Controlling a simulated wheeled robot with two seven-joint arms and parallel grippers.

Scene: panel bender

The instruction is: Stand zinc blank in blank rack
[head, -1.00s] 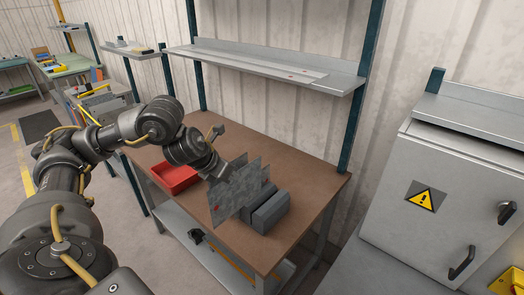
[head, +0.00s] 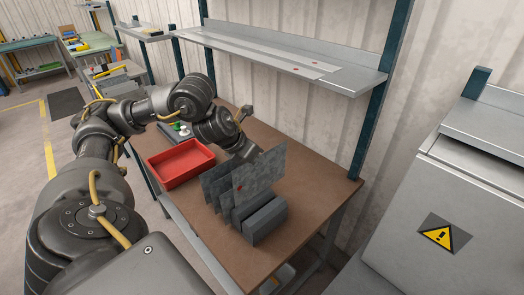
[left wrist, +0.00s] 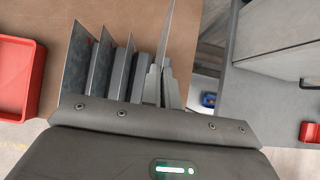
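My left gripper (left wrist: 162,86) is shut on the zinc blank (head: 262,172), a thin mottled grey sheet with a small red mark. It stands upright and shows edge-on in the left wrist view (left wrist: 167,45). It rises higher than several similar blanks (head: 213,186) standing parallel to its left. The dark grey blank rack (head: 265,220) is on the brown table, at the held blank's lower right. I cannot tell whether the held blank's lower edge is in a slot. In the head view the blank hides my left fingertips. My right gripper is not in view.
A red tray (head: 180,163) is on the brown table (head: 315,178), left of the rack. A shelf (head: 290,62) with flat strips runs above the table's back. A grey cabinet (head: 425,220) with a warning sign stands at the right. The table's right end is clear.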

